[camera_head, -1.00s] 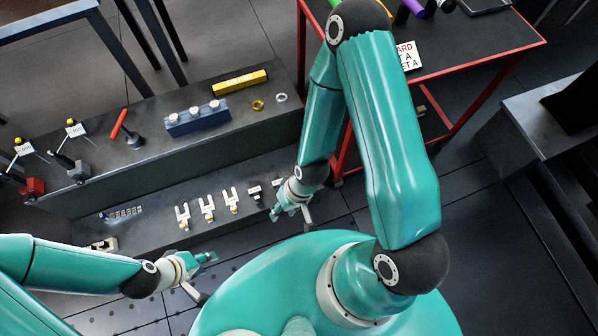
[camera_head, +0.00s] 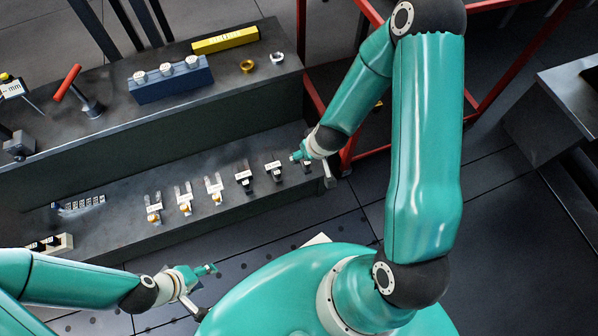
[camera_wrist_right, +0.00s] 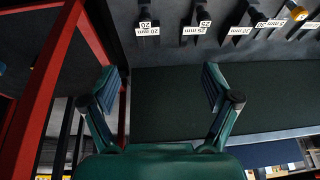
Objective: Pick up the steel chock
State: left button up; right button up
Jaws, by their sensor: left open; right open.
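A row of small fork-shaped pieces stands on the lower shelf of the bench. Some are pale silver (camera_head: 184,200), others are dark (camera_head: 243,177); I cannot tell which one is the steel chock. In the right wrist view the dark pieces carry white size labels, with a 20 mm one (camera_wrist_right: 147,28) ahead and a 25 mm one (camera_wrist_right: 195,29) to its right. My left gripper (camera_head: 205,290) is open and empty, in front of the shelf.
The bench top holds a blue block (camera_head: 171,85) with white knobs, a yellow bar (camera_head: 225,40), two small rings (camera_head: 247,66) and a red-handled tool (camera_head: 68,82). A red-framed table (camera_wrist_right: 52,92) stands close beside my right gripper.

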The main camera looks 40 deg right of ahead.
jog(key=shift+h, duration=0.3)
jog(key=b+x, duration=0.2)
jog(key=x, duration=0.3)
jog(key=d+b+x, duration=0.1)
jog(key=b+x, duration=0.1)
jog(key=x, duration=0.2)
jog(key=d+b+x, duration=0.1)
jog(key=b+x, duration=0.1)
jog(key=x, duration=0.3)
jog(key=shift+w+d+f+b, duration=0.1)
jog(key=shift+d+f+b, duration=0.1)
jog(key=shift+b, duration=0.2)
jog(key=b+x, duration=0.1)
jog(key=x, duration=0.1)
jog(key=b+x, duration=0.1)
jog(key=x, duration=0.2)
jog(key=shift+w+a+b, duration=0.2)
jog(key=shift+w+b, duration=0.2)
pick_arm(q)
notch_tip(320, 180, down, 11)
jog(key=shift+f, duration=0.2)
pick_arm(e)
jog(key=shift+r, duration=0.1)
jog(key=shift+c, duration=0.3)
grip_shut()
